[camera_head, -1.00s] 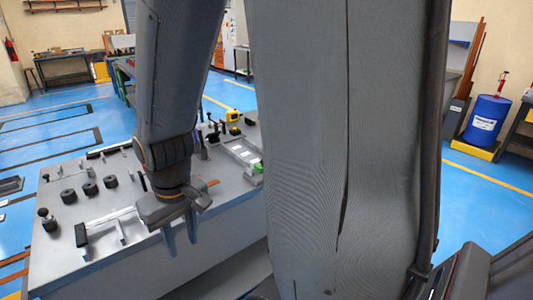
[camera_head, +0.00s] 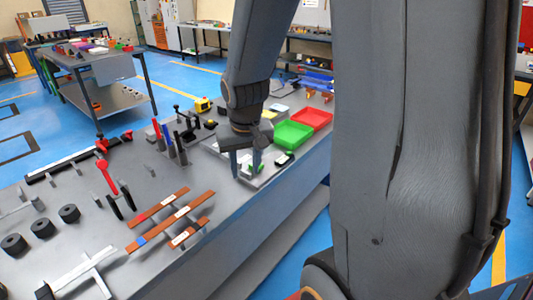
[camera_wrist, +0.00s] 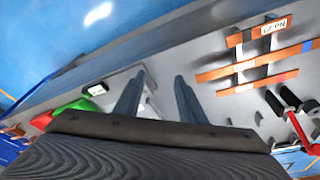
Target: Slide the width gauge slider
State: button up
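A silver T-shaped gauge-like piece (camera_head: 88,271) lies at the lower left of the bench, away from the gripper. I cannot tell for sure which of these carries the width gauge slider.
Copper bars (camera_head: 172,217) lie left of the gripper, near a red-handled tool (camera_head: 108,178) and black rollers (camera_head: 42,229). Green (camera_head: 293,135) and red (camera_head: 311,118) trays stand to the right. Upright red and blue-handled tools (camera_head: 168,137) stand behind.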

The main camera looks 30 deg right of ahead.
jog(key=w+d+m+t+h, duration=0.1)
jog(key=w+d+m, duration=0.2)
jog(key=w+d, duration=0.6)
send_near(268, 165)
jog(key=shift+w+a+f, duration=1.25)
jog(key=shift+a+f, duration=0.05)
jog(key=shift+f, duration=0.2)
grip_shut()
